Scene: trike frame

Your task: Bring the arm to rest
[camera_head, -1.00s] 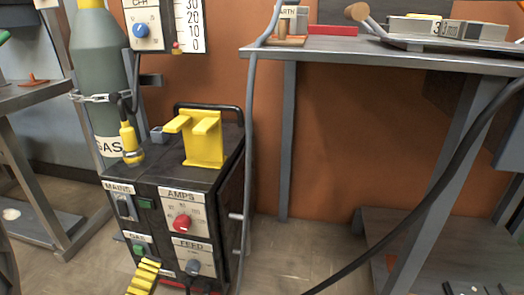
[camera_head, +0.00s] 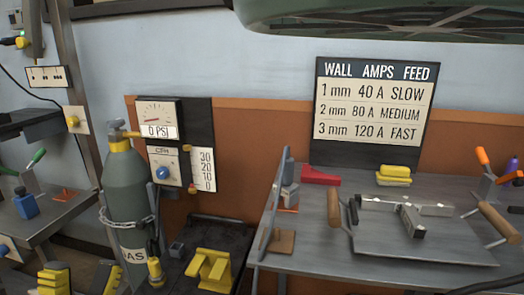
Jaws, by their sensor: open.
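My gripper (camera_head: 82,281) shows at the bottom left edge of the head view. Its two yellow ridged fingers stand apart, one on each side of a gap, so it is open. I see nothing between them. The rest of my arm is below the picture. The fingers appear in front of the floor area left of the grey-green gas cylinder (camera_head: 128,187). I cannot tell how far they are from it.
The black machine (camera_head: 222,232) with a yellow holder (camera_head: 208,270) stands right of the cylinder. A grey workbench (camera_head: 462,190) carries a tray with metal frame parts (camera_head: 405,212). A wall chart (camera_head: 372,108) hangs behind it. Another bench (camera_head: 50,228) is at left.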

